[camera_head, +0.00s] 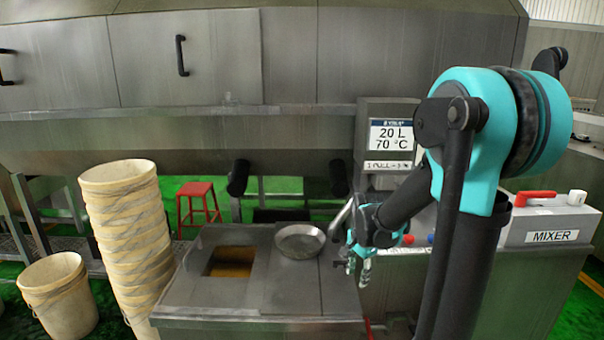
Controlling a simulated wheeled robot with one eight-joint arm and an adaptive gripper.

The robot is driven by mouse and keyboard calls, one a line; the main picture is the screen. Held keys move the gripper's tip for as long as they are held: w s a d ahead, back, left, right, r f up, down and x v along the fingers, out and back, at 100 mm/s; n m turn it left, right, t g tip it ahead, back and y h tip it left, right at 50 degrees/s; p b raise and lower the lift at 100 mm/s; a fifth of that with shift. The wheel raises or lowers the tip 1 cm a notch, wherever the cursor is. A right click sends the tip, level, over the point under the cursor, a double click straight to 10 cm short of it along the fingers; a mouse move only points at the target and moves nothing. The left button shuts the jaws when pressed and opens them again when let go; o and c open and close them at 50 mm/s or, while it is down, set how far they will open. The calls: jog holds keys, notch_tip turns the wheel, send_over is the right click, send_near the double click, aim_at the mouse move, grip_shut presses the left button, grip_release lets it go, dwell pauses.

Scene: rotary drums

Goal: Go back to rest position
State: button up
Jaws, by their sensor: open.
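My gripper (357,270) hangs at the end of my teal and black arm, right of centre in the head view. It is open, with its fingers pointing down and nothing seen between them. It is near the right edge of the metal counter (205,300), to the right of a round metal pan (300,241). The pan lies on the counter, apart from the fingers in the picture. My arm hides part of the panel and machine behind it.
A square opening (232,262) with brownish contents is in the counter. A tall stack of buckets (125,230) and a single bucket (58,295) stand at left. A red stool (197,200), a display (391,135) and a MIXER box (550,222) are behind or beside my arm.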

jog(key=s+d+f+n+t, duration=0.2)
jog(key=s+n, duration=1)
jog(key=s, duration=0.3)
jog(key=shift+f+t, duration=0.3)
jog(key=shift+t, duration=0.1)
jog(key=shift+s+d, duration=0.1)
